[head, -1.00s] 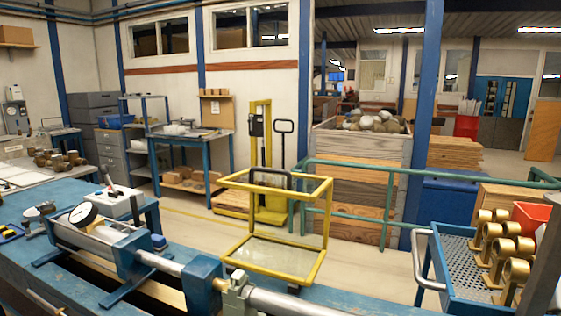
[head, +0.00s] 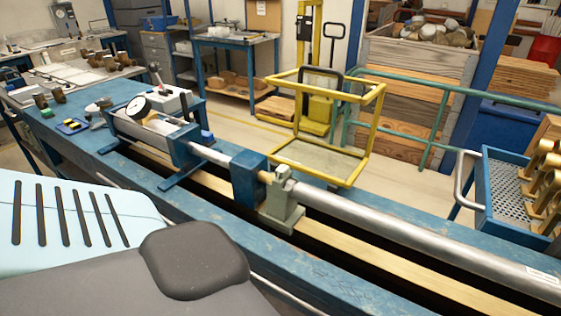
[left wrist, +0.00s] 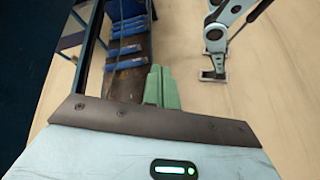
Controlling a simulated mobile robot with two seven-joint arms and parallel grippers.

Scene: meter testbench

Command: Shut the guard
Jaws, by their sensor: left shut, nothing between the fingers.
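The guard is a yellow frame (head: 364,131) with a clear panel (head: 318,157). In the head view it stands open at the far side of the blue bench, and the bar (head: 370,222) in front of it is uncovered. My left gripper (left wrist: 160,70) is shut and empty in the left wrist view, its pale green fingers together. The head view shows only a light blue and grey part of my arm at lower left, well short of the guard. What looks like my right arm's end (left wrist: 213,74) is at upper right in the wrist view; its jaws are unclear.
A grey-green clamp (head: 283,204) and a blue block (head: 248,180) hold the bar on the bench. A dial gauge (head: 138,107) sits at its left end. A blue perforated tray (head: 508,190) with brass parts stands at right. A green railing (head: 440,115) runs behind the guard.

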